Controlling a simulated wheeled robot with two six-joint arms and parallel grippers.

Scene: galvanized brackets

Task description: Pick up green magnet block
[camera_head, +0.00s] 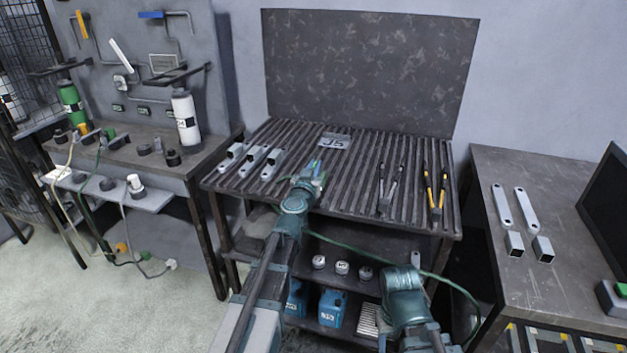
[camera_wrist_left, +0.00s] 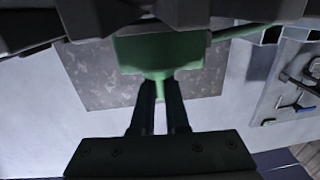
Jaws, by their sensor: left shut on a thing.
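The green magnet block (camera_wrist_left: 158,52) is between the two fingers of my left gripper (camera_wrist_left: 159,84) in the left wrist view. The fingers are shut on its narrower lower part. In the head view my left gripper (camera_head: 312,178) is over the front left part of the slatted table, and a little of the green block (camera_head: 317,167) shows at its tip. Part of the block is hidden by the gripper. My right gripper cannot be made out; only part of my right arm shows at the lower middle.
The slatted table (camera_head: 350,185) holds silver brackets (camera_head: 250,160) at left, a plate marked J5 (camera_head: 334,141) behind my left gripper, and black-and-yellow pliers (camera_head: 436,192) at right. Benches stand on both sides. A dark panel (camera_head: 370,70) rises behind. A green cable (camera_head: 440,275) runs in front.

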